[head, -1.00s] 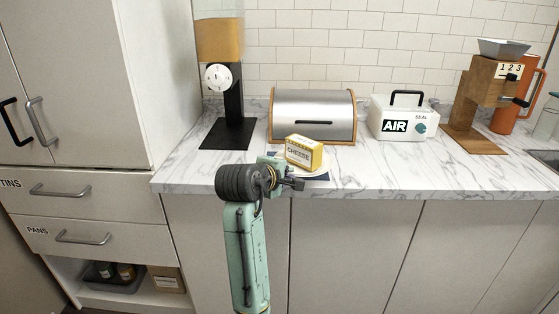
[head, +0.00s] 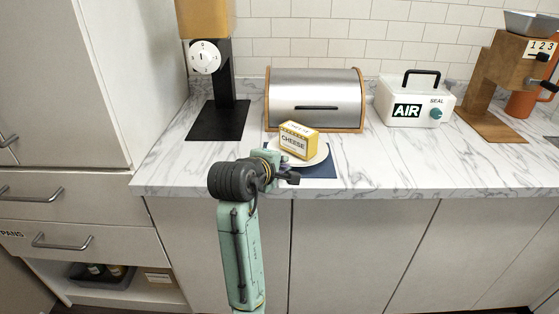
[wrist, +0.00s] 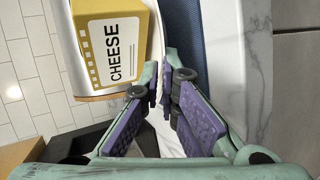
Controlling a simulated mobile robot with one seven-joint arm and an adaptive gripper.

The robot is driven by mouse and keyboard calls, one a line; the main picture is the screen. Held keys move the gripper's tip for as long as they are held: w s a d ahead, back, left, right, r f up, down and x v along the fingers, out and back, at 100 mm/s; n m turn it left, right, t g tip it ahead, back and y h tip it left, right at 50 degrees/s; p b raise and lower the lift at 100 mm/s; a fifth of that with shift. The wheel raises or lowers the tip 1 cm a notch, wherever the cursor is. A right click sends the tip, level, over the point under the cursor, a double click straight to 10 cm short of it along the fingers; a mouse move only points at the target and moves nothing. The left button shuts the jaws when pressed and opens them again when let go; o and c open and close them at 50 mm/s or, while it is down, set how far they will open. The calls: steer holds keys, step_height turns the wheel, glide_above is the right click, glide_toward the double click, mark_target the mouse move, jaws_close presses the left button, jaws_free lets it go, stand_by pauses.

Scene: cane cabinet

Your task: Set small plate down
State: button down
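The small white plate (head: 320,158) carries a yellow and white cheese box (head: 298,141). It is over the dark blue mat (head: 318,172) near the counter's front edge; I cannot tell whether it touches the mat. My gripper (head: 280,170) is at the plate's near left side, its fingertips partly hidden in the head view. In the wrist view the purple-padded fingers (wrist: 163,95) are closed together on the plate's rim. The cheese box (wrist: 115,45) lies left of the fingers, and the blue mat (wrist: 185,30) shows beyond the rim.
A steel bread box (head: 316,98) stands behind the plate. A dispenser with a black base (head: 218,122) is at the left. The white AIR box (head: 414,100) and a wooden grinder (head: 490,95) are at the right. The marble counter right of the mat is clear.

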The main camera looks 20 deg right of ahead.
steer(key=shift+f, duration=0.4)
steer(key=shift+s, duration=0.1)
steer(key=c, duration=2.1)
jaws_free()
steer(key=shift+f, duration=0.15)
steer(key=b+v, duration=0.1)
steer(key=v, duration=1.1)
steer(key=shift+b, duration=0.35)
